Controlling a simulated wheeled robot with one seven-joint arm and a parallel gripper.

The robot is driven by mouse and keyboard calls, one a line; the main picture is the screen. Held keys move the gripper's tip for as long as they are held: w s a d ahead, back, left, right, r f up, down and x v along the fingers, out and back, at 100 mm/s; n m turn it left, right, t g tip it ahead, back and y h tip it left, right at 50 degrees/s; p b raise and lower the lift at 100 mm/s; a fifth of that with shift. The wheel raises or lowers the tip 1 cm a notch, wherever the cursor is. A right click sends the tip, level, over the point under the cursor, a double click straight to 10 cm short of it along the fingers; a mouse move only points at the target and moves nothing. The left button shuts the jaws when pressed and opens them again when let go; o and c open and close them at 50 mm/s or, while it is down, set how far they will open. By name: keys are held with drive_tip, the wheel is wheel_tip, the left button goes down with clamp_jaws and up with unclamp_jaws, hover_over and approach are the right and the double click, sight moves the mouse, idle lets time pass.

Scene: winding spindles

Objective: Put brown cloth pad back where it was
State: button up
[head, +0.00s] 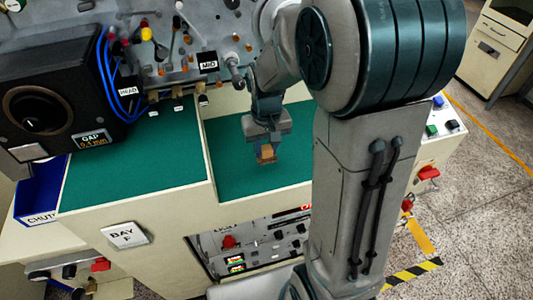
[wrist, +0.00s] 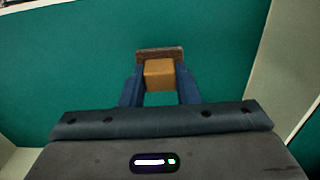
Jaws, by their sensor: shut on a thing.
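The brown cloth pad (wrist: 160,75) is between the two blue fingers of my gripper (wrist: 160,93) in the wrist view. It looks like a small tan block with a darker brown strip along its far edge. In the head view my gripper (head: 266,152) points down over the right-hand green surface, and the pad (head: 267,155) shows at its fingertips. The gripper is shut on the pad. I cannot tell whether the pad touches the green surface below.
A raised divider (head: 207,160) separates the right green bay (head: 225,178) from the left green bay (head: 130,170). A black gap gauge box (head: 60,95) and blue chute (head: 42,192) stand at the left. Spindles and a "MID" label (head: 208,63) line the back. Both green surfaces look mostly clear.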

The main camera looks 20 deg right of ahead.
sight(267, 156)
drive_tip(key=shift+f, duration=1.75)
drive_tip(key=shift+f, duration=0.15)
drive_tip(key=o, duration=1)
